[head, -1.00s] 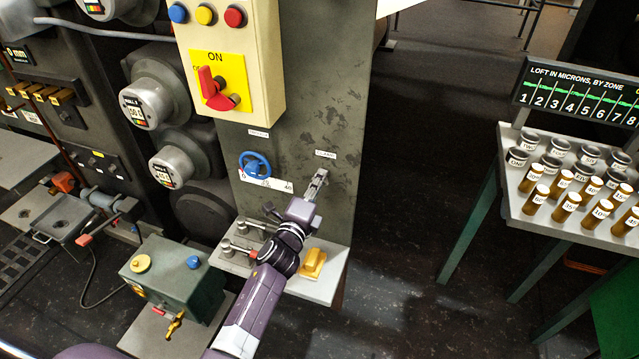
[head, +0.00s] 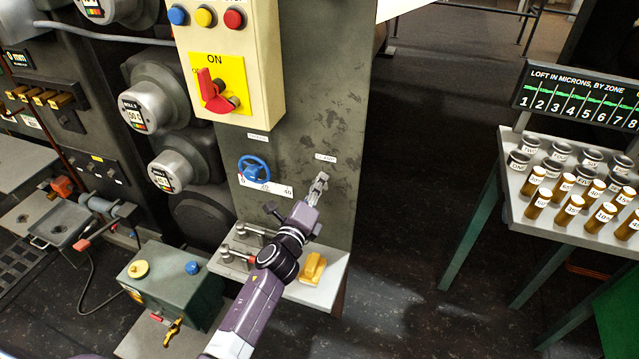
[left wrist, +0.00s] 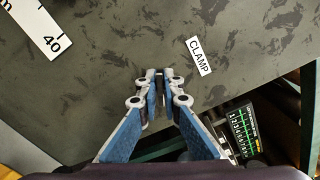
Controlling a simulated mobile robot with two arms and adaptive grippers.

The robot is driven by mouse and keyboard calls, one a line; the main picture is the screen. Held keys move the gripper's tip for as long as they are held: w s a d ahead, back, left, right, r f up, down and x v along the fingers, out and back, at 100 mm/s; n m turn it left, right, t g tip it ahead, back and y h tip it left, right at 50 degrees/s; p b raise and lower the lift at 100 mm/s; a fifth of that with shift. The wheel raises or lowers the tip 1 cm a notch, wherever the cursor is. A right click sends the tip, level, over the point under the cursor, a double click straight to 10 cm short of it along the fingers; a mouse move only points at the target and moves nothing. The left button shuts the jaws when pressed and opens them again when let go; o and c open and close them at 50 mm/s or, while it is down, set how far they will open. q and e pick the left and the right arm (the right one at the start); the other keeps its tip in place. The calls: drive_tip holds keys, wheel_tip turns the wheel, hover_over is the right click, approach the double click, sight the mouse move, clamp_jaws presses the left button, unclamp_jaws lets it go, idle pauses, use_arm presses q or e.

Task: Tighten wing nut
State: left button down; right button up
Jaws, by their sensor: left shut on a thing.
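My left gripper (head: 321,180) is at the dark, scuffed machine panel (head: 330,110), just below the small white CLAMP label (head: 325,158). In the left wrist view its two blue-padded fingers (left wrist: 160,88) point at the panel and are closed on a small part between their tips. The CLAMP label (left wrist: 198,57) is to the upper right of the fingertips there. The part is almost wholly hidden by the fingers; its place by the label fits the wing nut. My right gripper is in neither view.
A blue handwheel (head: 254,168) with a scale strip is left of the gripper. Below is a grey shelf (head: 325,293) with a yellow block (head: 313,267) and metal fittings. A control box (head: 240,95) is above. A table of labelled cylinders (head: 520,215) stands right, across open floor.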

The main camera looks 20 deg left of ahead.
use_arm(q)
drive_tip(key=c, duration=2.2)
unclamp_jaws()
drive_tip(key=shift+s+f, duration=0.1)
drive_tip(key=shift+f, duration=0.1)
drive_tip(key=shift+o, duration=0.4)
drive_tip(key=shift+r, duration=0.1)
drive_tip(key=s, duration=1.2)
drive_tip(key=shift+a, duration=0.2)
